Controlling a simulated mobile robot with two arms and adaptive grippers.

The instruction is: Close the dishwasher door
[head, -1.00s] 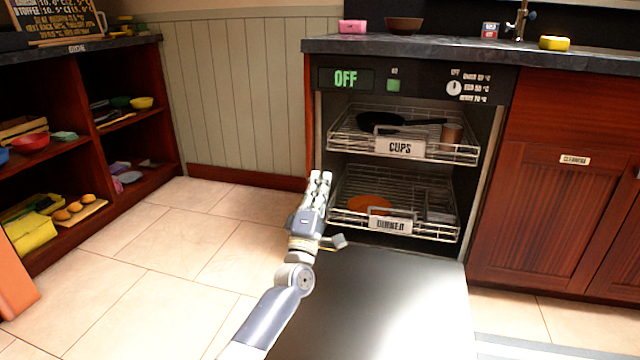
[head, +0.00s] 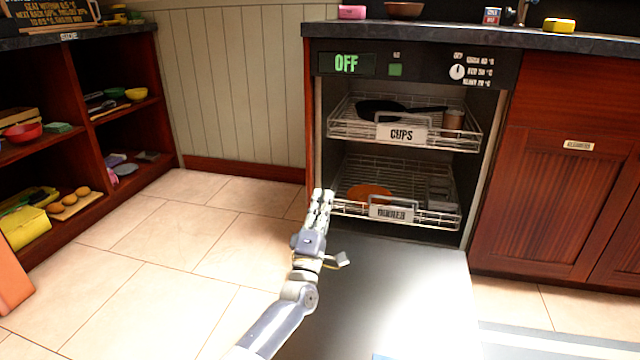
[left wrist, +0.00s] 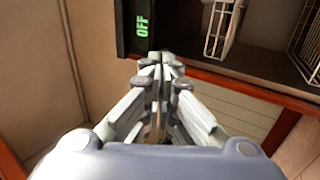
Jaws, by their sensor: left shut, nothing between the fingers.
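The dishwasher (head: 418,67) stands under the counter with its display reading OFF. Its door (head: 400,290) is folded down, open, with its inner face up. The upper rack, labelled CUPS (head: 401,134), holds a dark pan and a brown cup. The lower rack (head: 391,213) holds an orange plate. My left gripper (head: 322,196) is shut and empty, over the left side of the door near the lower rack's left front corner. In the left wrist view its fingers (left wrist: 160,62) are together, with the OFF panel (left wrist: 142,27) beyond. My right gripper is not in view.
Open shelves (head: 90,120) with bowls and food stand at the left. Red-brown cabinets (head: 560,190) stand right of the dishwasher. The tiled floor (head: 190,260) left of the door is clear.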

